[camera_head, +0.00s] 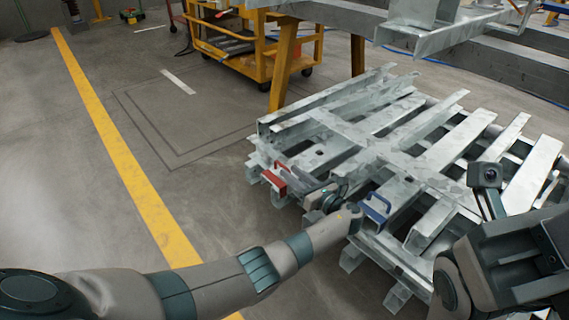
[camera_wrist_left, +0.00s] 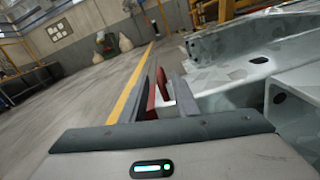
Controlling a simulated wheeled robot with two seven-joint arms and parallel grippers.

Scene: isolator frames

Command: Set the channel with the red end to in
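The channel with the red end (camera_head: 275,181) is at the left front of the stack of pale galvanised steel channels. Its red end carries a small red handle. My left gripper (camera_head: 300,186) is right beside this red end, reaching in low over the front of the stack. In the left wrist view, the two grey fingers (camera_wrist_left: 158,100) stand apart, with the red handle (camera_wrist_left: 151,98) between them, closer to the left finger. I cannot tell whether they touch. My right arm is at the lower right of the head view; its fingers are hidden.
A blue end with a handle (camera_head: 377,208) is on another channel, just right of my left wrist. A yellow cart (camera_head: 238,55) and a yellow-legged frame with steel beams (camera_head: 445,38) stand behind. The floor left of the stack, with a yellow line (camera_head: 125,160), is clear.

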